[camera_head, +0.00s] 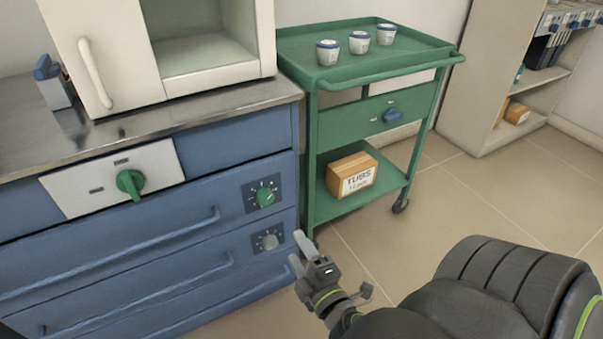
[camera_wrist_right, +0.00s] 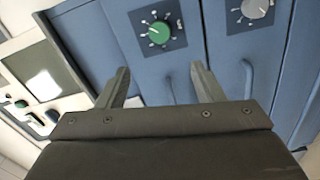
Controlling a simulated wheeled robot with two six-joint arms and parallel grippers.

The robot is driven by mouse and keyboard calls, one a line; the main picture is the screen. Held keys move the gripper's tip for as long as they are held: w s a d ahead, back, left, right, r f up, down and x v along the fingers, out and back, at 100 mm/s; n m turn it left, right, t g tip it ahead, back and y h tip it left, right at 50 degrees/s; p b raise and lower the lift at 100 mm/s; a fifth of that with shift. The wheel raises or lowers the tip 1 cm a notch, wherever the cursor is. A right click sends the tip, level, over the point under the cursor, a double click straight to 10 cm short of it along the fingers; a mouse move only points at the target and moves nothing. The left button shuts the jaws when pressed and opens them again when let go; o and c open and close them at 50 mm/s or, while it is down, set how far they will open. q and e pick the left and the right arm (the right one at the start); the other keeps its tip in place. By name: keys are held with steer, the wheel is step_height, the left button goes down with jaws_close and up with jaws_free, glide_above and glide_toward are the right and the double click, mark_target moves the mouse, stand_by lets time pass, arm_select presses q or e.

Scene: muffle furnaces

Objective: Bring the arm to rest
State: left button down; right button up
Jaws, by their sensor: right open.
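My right gripper (camera_head: 299,252) is open and empty in front of the blue cabinet (camera_head: 120,245), near its right edge and below the green dial. In the right wrist view the two fingers (camera_wrist_right: 160,85) stand apart with nothing between them. The green dial (camera_wrist_right: 159,33) and the grey dial (camera_wrist_right: 255,8) show beyond the fingers. My right arm (camera_head: 450,305) comes in from the lower right of the head view. My left gripper is not in the head view.
A green cart (camera_head: 385,110) holds three white tubs (camera_head: 359,42) on top and a cardboard box (camera_head: 351,175) below. A white furnace (camera_head: 215,80) with its door open stands on the steel counter (camera_head: 30,140). The floor (camera_head: 400,230) right of the cabinet is clear.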

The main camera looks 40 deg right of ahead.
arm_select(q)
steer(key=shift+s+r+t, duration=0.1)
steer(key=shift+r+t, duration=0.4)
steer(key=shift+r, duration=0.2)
arm_select(e)
steer(key=shift+s+a, duration=0.1)
steer(key=shift+s, duration=0.25)
